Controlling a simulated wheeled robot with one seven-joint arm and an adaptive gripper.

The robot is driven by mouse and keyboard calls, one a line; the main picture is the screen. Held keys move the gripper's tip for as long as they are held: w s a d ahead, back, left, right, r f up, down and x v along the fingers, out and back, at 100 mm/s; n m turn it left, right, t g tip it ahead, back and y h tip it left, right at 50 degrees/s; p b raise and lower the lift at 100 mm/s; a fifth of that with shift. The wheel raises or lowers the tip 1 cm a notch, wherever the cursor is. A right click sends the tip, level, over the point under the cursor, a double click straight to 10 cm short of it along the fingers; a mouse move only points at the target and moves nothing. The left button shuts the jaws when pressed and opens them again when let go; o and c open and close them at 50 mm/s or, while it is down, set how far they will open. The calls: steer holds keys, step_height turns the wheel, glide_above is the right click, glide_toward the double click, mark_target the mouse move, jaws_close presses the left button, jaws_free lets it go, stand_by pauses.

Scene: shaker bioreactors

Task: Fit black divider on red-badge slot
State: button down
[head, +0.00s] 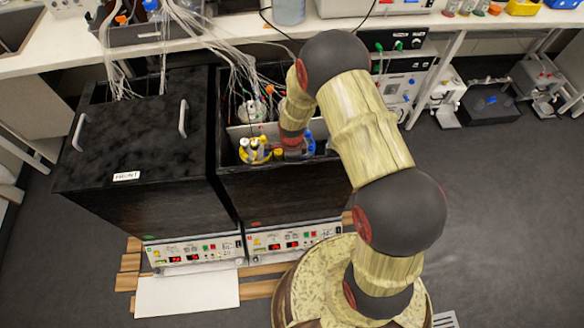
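A large black panel (135,135) with two pale handles and a small white label lies over the top of the left shaker box. I cannot tell for certain whether this is the divider. The right shaker box (285,183) is open at the top, with a pale upright plate (243,130) inside. A small reddish mark (256,222) shows low on its front; I cannot tell if it is the red badge. My gripper (293,152) reaches down into the right box, among vessels with yellow and blue parts. Its fingers are too small and hidden to read.
Bundled tubes and cables run from the bench (240,38) into both boxes. Yellow-ringed vessels (254,151) stand left of my gripper. Control panels (290,238) face the front. Open floor is on the right.

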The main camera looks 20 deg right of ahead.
steer(key=shift+f, duration=0.2)
steer(key=c, duration=2)
jaws_free()
steer(key=shift+o, duration=0.2)
steer(key=shift+r, duration=0.1)
step_height(320, 180, up, 12)
steer(key=shift+f, duration=0.1)
